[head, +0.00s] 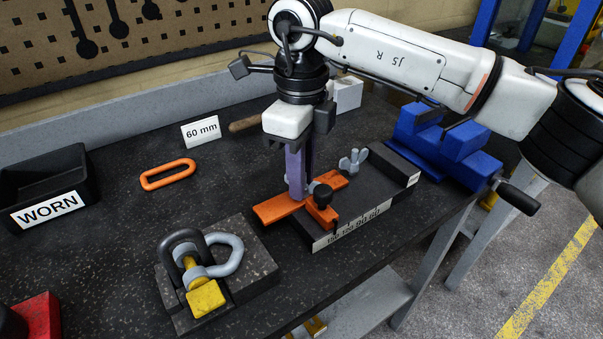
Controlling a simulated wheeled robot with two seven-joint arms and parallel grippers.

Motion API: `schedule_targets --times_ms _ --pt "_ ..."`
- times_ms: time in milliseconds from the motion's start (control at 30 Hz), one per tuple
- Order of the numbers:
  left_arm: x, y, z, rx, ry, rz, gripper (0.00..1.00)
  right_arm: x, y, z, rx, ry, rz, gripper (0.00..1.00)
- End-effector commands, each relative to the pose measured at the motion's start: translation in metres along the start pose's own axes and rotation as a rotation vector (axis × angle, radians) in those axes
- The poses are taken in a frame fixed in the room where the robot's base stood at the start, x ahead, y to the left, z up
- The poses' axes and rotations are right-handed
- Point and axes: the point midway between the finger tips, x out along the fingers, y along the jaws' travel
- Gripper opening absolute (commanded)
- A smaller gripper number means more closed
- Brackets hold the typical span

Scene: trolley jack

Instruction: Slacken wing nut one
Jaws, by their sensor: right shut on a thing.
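My right gripper (299,193) points straight down over the near end of a black fixture (385,185) with a number scale on its front face. Its purple fingers are shut at an orange piece (276,208) there. What lies between the fingertips is mostly hidden; it seems to be a wing nut, but its wings do not show. A grey wing nut (353,162) stands free farther along the fixture, to the right of the fingers. A black knob (322,196) sits on the orange part, just right of the fingertips. My left gripper is not in view.
A block with a grey shackle (225,254) and a yellow piece (206,298) stands front left of the fixture. An orange link (168,174) lies on the bench. A WORN bin (82,190) is at left, a "60 mm" card (201,131) behind, a blue vise (450,150) at right.

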Motion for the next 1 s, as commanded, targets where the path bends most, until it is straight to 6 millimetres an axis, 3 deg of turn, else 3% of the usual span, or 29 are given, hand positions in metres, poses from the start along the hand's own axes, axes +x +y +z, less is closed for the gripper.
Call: schedule_targets --times_ms 200,467,500,600,1000 --pt "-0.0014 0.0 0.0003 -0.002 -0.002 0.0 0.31 -0.0007 0.0003 -0.0002 -0.138 0.0 -0.001 0.0" --pt "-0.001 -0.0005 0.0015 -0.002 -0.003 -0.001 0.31 -0.0006 0.0003 -0.0001 -0.144 0.0 -0.001 0.0" --pt "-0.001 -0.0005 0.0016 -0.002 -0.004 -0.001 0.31 -0.0006 0.0003 -0.0001 -0.144 0.0 -0.001 0.2" --pt "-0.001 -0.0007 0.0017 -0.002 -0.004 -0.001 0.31 -0.0005 0.0003 -0.0001 -0.143 0.0 -0.001 0.36" --pt "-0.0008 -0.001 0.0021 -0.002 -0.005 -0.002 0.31 -0.0095 -0.0001 0.0005 -0.142 -0.002 -0.003 0.36"
